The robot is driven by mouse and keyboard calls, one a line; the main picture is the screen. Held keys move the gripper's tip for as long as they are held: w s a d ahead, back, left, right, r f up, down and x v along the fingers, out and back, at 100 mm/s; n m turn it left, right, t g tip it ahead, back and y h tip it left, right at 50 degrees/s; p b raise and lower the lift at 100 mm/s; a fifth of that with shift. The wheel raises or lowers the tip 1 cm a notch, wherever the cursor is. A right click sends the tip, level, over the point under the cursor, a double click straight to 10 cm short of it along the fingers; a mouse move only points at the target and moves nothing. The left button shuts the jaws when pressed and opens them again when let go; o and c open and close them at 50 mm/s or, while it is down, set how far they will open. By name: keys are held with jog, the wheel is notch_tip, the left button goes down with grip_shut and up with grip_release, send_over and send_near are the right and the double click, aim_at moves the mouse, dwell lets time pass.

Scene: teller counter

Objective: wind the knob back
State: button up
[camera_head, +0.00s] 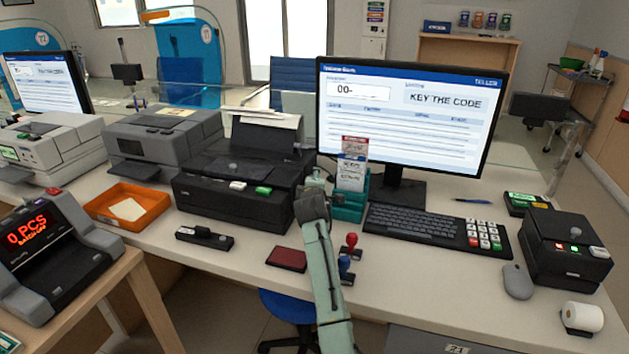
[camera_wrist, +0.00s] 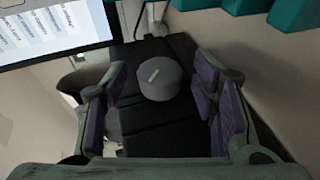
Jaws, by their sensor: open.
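In the wrist view a round grey knob (camera_wrist: 159,80) with a pale line mark on its face sits on a black housing (camera_wrist: 165,137). My gripper (camera_wrist: 160,104) is open, with one purple-padded finger on each side of the knob and visible gaps between. In the head view my gripper (camera_head: 313,196) is at the right side of the black printer (camera_head: 235,202), which has a sheet of paper (camera_head: 265,133) standing at its back. The knob is not clearly visible in the head view; my gripper and arm appear to cover that spot.
A teal leaflet holder (camera_head: 349,207) stands close to the right of my gripper. The monitor (camera_head: 409,105) and keyboard (camera_head: 425,232) are further right. A red pad (camera_head: 287,259) and stamps (camera_head: 349,252) lie in front. A grey printer (camera_head: 163,140) stands left.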

jog(key=shift+w+f, duration=0.1)
jog(key=shift+w, duration=0.3)
jog(key=c, duration=1.2)
jog(key=shift+o, duration=0.2)
jog(key=g, duration=0.2)
jog(key=r+m+g, duration=0.1)
jog(key=g, duration=0.1)
jog(key=shift+w+y, duration=0.15)
jog(key=shift+y, duration=0.15)
jog(key=g, duration=0.3)
jog(key=shift+w+m+g+y, duration=0.1)
jog(key=shift+m+g+y, duration=0.2)
jog(key=shift+g+y, duration=0.1)
jog(key=shift+d+g, duration=0.1)
jog(key=shift+g, duration=0.4)
